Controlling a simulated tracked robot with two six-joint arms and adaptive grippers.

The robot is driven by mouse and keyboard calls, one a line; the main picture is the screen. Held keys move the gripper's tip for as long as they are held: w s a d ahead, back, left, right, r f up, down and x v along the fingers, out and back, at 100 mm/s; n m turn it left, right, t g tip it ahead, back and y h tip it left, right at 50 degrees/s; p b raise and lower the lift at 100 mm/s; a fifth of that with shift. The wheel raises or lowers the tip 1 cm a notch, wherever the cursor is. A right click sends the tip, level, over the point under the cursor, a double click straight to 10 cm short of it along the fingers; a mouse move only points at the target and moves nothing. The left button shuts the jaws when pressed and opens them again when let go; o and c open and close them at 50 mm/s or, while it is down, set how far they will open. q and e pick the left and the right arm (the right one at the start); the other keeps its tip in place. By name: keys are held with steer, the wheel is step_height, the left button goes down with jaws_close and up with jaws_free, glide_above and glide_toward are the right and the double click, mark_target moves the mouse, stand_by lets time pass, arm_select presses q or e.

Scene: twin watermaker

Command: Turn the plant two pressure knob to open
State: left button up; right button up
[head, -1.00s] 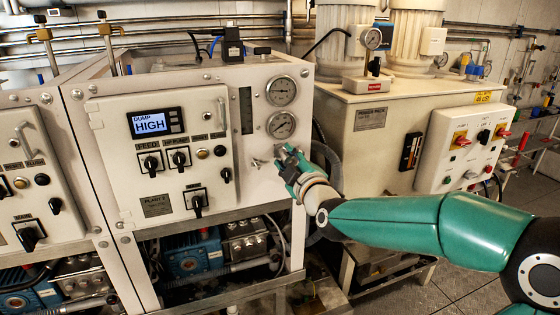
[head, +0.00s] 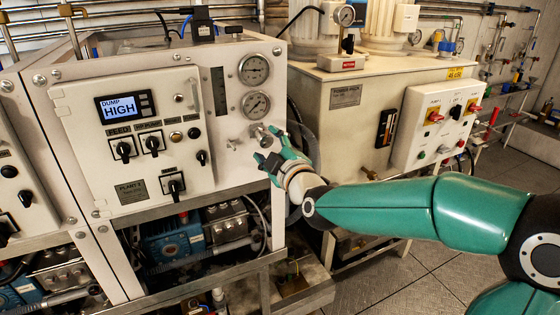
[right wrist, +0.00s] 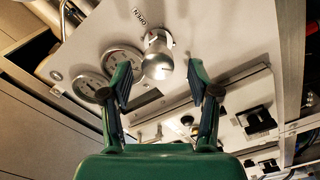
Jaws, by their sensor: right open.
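The silver pressure knob (head: 258,132) sticks out below the two gauges. It also shows in the right wrist view (right wrist: 158,62), below a small "OPEN" label (right wrist: 148,18). My right gripper (head: 267,146) is just in front of the knob, slightly low and right of it in the head view. In the right wrist view my right gripper (right wrist: 164,82) is open, its fingers on either side of the knob with gaps showing. My left gripper is not in view.
Two round gauges (head: 254,69) sit above the knob. A smaller silver fitting (head: 233,143) is left of it. Several black switches are on the hinged door further left. A power pack (head: 345,125) with a switch box (head: 433,125) stands to the right.

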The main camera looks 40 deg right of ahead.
steer(key=v, duration=0.9)
steer(key=shift+w+f, duration=0.1)
steer(key=w+a+f+g+y, duration=0.1)
steer(key=a+f+g+y, duration=0.15)
steer(key=f, duration=0.75)
steer(key=w+a+f+n+g+y, duration=0.15)
steer(key=a+f, duration=0.25)
steer(key=f, duration=0.5)
steer(key=w+a+f+g+y, duration=0.1)
steer(key=a+f+g, duration=0.2)
steer(key=f, duration=0.7)
steer(key=s+a+f+m+g+y, duration=0.1)
steer(key=s+a+f+g, duration=0.1)
steer(key=s+a+f, duration=0.35)
steer(key=s+a+f+m+g+y, duration=0.1)
steer(key=s+a+f+g, duration=0.15)
steer(key=f, duration=0.65)
steer(key=s+a+f+m+g+y, duration=0.1)
steer(key=s+a+f+m+g, duration=0.4)
steer(key=s+f+m, duration=0.3)
steer(key=s+m, duration=0.2)
steer(key=s, duration=0.2)
